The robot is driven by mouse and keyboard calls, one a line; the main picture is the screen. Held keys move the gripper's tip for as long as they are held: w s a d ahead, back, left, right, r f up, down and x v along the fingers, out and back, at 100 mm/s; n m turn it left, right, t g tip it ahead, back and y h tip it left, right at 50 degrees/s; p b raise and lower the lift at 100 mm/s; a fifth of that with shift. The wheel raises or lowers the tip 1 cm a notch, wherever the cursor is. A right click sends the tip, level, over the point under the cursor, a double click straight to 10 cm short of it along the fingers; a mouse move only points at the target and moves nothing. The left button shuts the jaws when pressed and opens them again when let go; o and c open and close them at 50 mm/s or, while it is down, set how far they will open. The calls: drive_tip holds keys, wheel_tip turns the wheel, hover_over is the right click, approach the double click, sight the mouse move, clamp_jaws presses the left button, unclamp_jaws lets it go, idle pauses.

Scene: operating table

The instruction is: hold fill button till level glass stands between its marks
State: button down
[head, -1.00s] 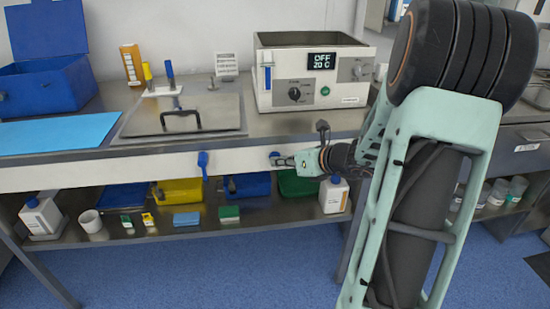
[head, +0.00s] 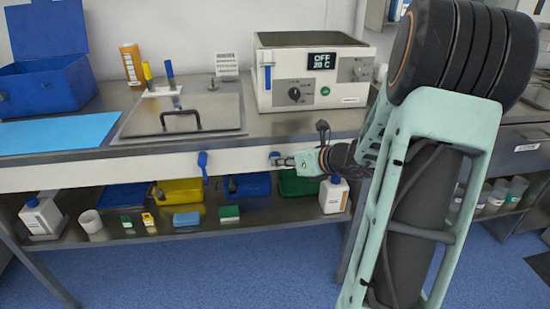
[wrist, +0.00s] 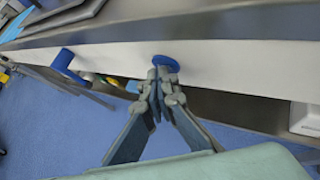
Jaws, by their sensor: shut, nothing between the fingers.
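The white water bath (head: 318,92) stands on the steel bench, and its display (head: 322,61) reads OFF and 20 C. The level glass (head: 267,78) is a narrow upright strip at the left of its front and shows blue; its marks and exact level are too small to read. A round blue button (wrist: 166,63) sits on the white front panel below the bath. My gripper (head: 282,161) is shut and empty, with its fingertips at this button, covering part of it in the wrist view (wrist: 157,75). I cannot tell whether the button is pressed in.
A blue tap handle (head: 203,160) sticks out of the panel left of my gripper. A steel lid (head: 185,117) with a black handle lies on the bench. The shelf below holds coloured trays and a white bottle (head: 334,196). The blue floor in front is clear.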

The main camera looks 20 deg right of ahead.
drive_tip(key=shift+s+a, duration=0.2)
drive_tip(key=shift+s, duration=0.55)
drive_tip(key=shift+s, duration=0.1)
drive_tip(key=s, duration=0.2)
drive_tip(key=s+a, duration=0.1)
drive_tip(key=s, duration=0.1)
drive_tip(key=shift+s+a, duration=0.2)
drive_tip(key=shift+s, duration=0.15)
idle(0.3)
